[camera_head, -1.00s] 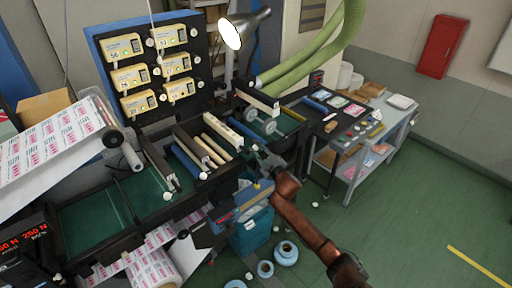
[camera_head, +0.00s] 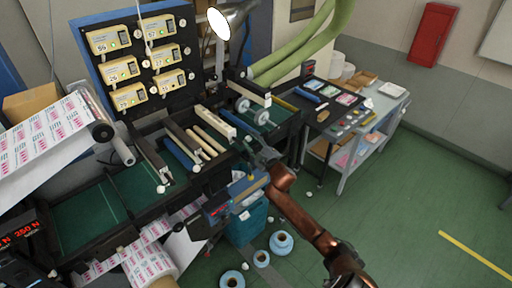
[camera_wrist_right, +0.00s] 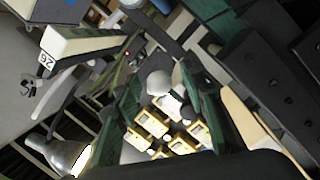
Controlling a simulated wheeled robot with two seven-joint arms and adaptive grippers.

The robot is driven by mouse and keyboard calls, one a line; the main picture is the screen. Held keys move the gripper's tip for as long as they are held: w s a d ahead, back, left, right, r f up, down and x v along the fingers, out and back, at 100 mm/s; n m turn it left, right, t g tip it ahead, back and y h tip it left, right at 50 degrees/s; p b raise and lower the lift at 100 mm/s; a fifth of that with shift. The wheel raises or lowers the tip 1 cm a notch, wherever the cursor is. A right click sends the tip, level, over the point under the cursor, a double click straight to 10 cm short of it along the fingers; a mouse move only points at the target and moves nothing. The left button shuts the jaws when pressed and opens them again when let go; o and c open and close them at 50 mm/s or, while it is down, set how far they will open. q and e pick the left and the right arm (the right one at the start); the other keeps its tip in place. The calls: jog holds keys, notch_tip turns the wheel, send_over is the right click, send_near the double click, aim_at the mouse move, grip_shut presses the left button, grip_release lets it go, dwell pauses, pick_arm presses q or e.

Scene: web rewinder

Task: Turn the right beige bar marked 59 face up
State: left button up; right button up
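Several long beige bars lie side by side across the machine's dark frame in the head view, the thickest (camera_head: 215,122) at the right of the group. A beige bar with a number label (camera_wrist_right: 80,42) shows at upper left in the wrist view; the number looks like 26. I cannot read 59 on any bar. My right gripper (camera_head: 259,153) is just right of the bars' near ends. In the wrist view its dark fingers (camera_wrist_right: 162,100) are apart, with a white knob between or beyond them. My left gripper is out of view.
A panel of beige display boxes (camera_head: 162,54) stands behind the bars, beside a lamp (camera_head: 219,24). A blue box-like part (camera_head: 240,185) sits just below my right gripper. Blue rolls (camera_head: 281,243) lie on the floor. A loaded side table (camera_head: 330,110) stands right; the floor beyond is clear.

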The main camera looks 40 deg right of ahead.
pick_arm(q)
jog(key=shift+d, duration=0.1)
pick_arm(e)
jog(key=s+a, duration=0.1)
jog(key=s, duration=1)
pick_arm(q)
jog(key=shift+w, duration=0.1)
pick_arm(e)
jog(key=shift+a, duration=0.1)
